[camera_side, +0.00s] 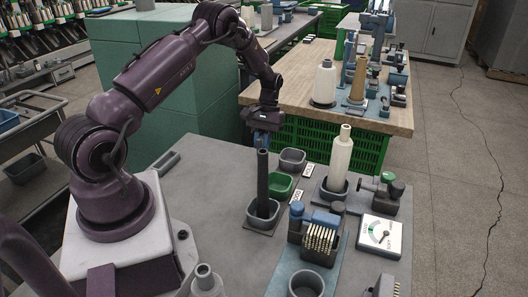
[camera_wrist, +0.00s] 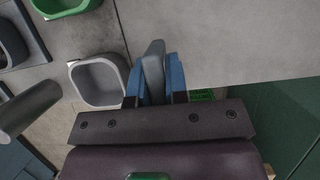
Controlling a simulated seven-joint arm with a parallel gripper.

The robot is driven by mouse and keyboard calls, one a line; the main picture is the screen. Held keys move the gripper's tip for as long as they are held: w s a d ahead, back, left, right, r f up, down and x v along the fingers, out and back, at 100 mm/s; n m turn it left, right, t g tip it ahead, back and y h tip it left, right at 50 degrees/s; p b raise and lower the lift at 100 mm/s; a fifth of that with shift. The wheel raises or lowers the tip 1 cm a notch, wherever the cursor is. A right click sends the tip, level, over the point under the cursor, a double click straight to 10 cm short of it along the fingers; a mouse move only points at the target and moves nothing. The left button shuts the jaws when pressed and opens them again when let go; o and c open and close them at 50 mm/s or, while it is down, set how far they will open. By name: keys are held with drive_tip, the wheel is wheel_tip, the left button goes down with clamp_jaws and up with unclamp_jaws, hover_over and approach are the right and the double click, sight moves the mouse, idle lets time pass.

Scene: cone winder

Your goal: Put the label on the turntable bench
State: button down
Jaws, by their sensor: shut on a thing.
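My gripper (camera_side: 262,138) hangs over the far part of the grey table, just beyond a tall dark tube. In the wrist view its blue fingers (camera_wrist: 154,92) are shut on a thin grey piece (camera_wrist: 153,68), seen nearly edge-on; I cannot tell whether this is the label. Small white cards with dark marks, one (camera_side: 307,171) by the grey bin and one (camera_side: 296,196) by the green bin, lie on the grey table. A wooden-topped bench (camera_side: 290,92) with cones stands behind; I cannot make out for certain which surface is the turntable bench.
The dark tube (camera_side: 263,180) stands upright in a grey bin. A green bin (camera_side: 279,186) and a grey bin (camera_side: 292,158) sit beside it. A cream cone (camera_side: 341,152), a dial gauge (camera_side: 380,235) and a brass-pin block (camera_side: 320,238) stand right. Bare table lies left of the bins.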

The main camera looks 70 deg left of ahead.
drive_tip(key=shift+w+a+f, duration=0.15)
drive_tip(key=shift+w+f, duration=0.1)
drive_tip(key=shift+f, duration=0.15)
drive_tip(key=shift+w+f, duration=0.1)
drive_tip(key=shift+f, duration=1.45)
drive_tip(key=shift+f, duration=0.15)
drive_tip(key=c, duration=1.1)
unclamp_jaws()
